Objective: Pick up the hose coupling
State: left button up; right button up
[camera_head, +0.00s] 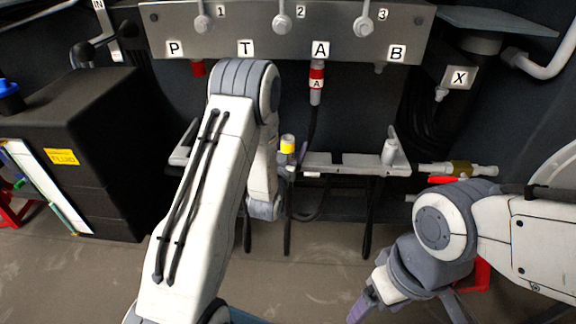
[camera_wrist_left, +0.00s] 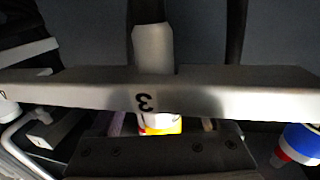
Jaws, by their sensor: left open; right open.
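A hose coupling with a yellow cap (camera_head: 287,144) stands in the small rack (camera_head: 345,163) in the middle of the head view. In the left wrist view, a coupling with a yellow band (camera_wrist_left: 160,128) sits at the rail (camera_wrist_left: 230,95) marked 3, its pale other end (camera_wrist_left: 153,48) across the rail. My left gripper (camera_wrist_left: 162,124) is open, with a fingertip on each side of the yellow-banded part; whether they touch it is unclear. In the head view my left forearm mostly hides that gripper. My right gripper (camera_head: 410,306) is open and empty, low at the right.
Behind the rack is a metal panel (camera_head: 345,42) with ports P, T, A and B; a red-banded coupling (camera_head: 316,78) hangs at A. A blue, white and red part (camera_wrist_left: 300,143) is right of my left gripper. A black box (camera_head: 80,140) stands left. Another coupling (camera_head: 458,168) lies right.

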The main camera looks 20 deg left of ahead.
pick_arm(q)
grip_shut()
notch_tip(320, 180, up, 10)
jog(key=p, duration=0.2)
dwell(0.5)
jog(key=shift+r, duration=0.1)
jog(key=shift+r+p, duration=0.55)
jog(key=shift+r, duration=0.15)
